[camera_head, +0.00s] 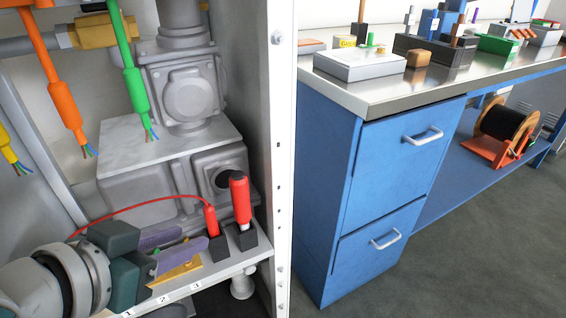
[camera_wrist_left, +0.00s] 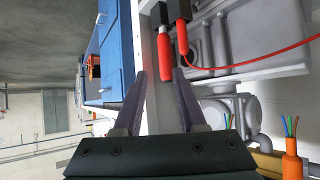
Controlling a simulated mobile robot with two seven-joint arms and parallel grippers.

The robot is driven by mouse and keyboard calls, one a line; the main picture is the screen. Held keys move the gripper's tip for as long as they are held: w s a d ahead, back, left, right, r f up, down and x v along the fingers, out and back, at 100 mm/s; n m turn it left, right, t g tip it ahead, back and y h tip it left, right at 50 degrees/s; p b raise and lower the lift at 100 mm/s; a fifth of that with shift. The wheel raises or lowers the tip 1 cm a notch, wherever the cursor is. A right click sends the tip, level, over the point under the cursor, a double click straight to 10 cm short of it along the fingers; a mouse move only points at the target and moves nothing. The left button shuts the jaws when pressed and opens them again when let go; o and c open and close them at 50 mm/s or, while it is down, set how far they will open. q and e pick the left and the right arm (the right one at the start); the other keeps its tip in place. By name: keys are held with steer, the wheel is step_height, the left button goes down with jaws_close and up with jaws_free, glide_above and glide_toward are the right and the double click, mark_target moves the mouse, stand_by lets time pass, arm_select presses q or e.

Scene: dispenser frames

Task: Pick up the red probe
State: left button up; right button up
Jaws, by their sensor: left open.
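Two red probes stand in black holders on the grey shelf (camera_head: 217,268) inside the cabinet. The thicker red probe (camera_head: 240,199) is at the right; the thinner red probe (camera_head: 211,220) beside it has a red cable running left. My left gripper (camera_head: 192,240), with purple fingers, is open and empty, left of the holders and pointing at them. In the left wrist view, the thicker probe (camera_wrist_left: 164,57) shows between the fingertips (camera_wrist_left: 159,72), and the thinner probe (camera_wrist_left: 181,36) shows to its right. I cannot tell the exact distance to them. My right gripper is not in view.
Orange (camera_head: 55,90) and green (camera_head: 133,85) cables with bare wire ends hang above. Grey pipework (camera_head: 190,95) fills the back. The white cabinet edge (camera_head: 281,150) stands just right of the probes. A blue workbench (camera_head: 385,180) with several items is farther right.

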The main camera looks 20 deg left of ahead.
mark_target(210, 230)
arm_select(q)
steer(key=w+a+f+t+b, duration=0.1)
steer(key=w+f+b, duration=0.1)
steer(key=f+b, duration=0.1)
steer(key=w+a+f+n+t+y+b, duration=0.1)
steer(key=w+a+f+b, duration=0.1)
steer(key=f+b, duration=0.1)
steer(key=w+a+f+t+b, duration=0.1)
steer(key=w+f+b, duration=0.2)
steer(key=f+b, duration=0.1)
steer(key=shift+a+f+t, duration=0.3)
steer(key=shift+a+f, duration=0.1)
steer(key=shift+f, duration=0.1)
steer(key=b+x, duration=0.3)
steer(key=x, duration=0.2)
steer(key=shift+w+d, duration=0.1)
steer(key=shift+w, duration=0.05)
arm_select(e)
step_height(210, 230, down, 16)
arm_select(q)
jaws_close()
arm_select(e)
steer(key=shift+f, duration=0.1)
